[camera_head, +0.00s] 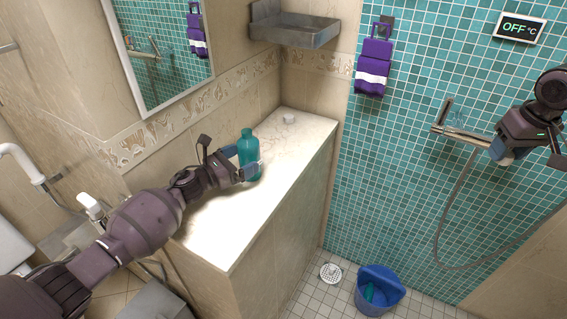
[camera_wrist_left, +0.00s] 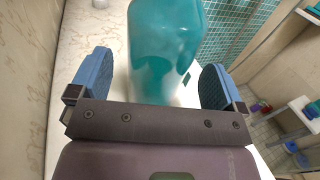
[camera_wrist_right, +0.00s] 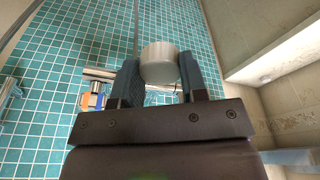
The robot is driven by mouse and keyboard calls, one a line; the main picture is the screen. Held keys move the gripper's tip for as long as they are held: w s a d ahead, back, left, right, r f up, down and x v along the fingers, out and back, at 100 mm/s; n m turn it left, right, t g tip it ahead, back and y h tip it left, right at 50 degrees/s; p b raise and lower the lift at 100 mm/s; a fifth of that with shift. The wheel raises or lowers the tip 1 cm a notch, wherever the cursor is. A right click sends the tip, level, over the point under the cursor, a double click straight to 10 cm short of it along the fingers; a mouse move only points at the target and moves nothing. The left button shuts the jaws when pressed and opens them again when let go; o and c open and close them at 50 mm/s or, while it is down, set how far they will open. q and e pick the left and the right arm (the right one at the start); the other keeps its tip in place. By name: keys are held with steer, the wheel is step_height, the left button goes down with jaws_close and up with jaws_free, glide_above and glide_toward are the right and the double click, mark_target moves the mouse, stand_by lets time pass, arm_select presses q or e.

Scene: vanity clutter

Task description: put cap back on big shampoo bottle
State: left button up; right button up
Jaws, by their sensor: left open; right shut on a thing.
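A teal shampoo bottle (camera_head: 247,147) stands upright on the marble counter, with a narrow teal neck and no differently coloured cap visible on top. My left gripper (camera_head: 245,163) is open with its blue fingers on either side of the bottle. In the left wrist view the bottle (camera_wrist_left: 165,45) is between the spread fingers (camera_wrist_left: 155,85), with gaps at both sides. My right gripper (camera_wrist_right: 158,82) is shut on a whitish round cap (camera_wrist_right: 159,63). In the head view my right gripper (camera_head: 503,153) is far right, in front of the shower wall, well away from the bottle.
The marble counter (camera_head: 225,225) is mostly clear, with a small white object (camera_head: 289,118) at its back. A metal shelf (camera_head: 293,30) is above the back corner. A blue bucket (camera_head: 379,290) stands on the floor.

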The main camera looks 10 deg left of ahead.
mark_target(250, 154)
arm_select(q)
steer(key=x, duration=0.3)
steer(key=shift+w+r, duration=0.1)
steer(key=shift+r, duration=0.05)
steer(key=shift+c, duration=0.2)
steer(key=c, duration=1.2)
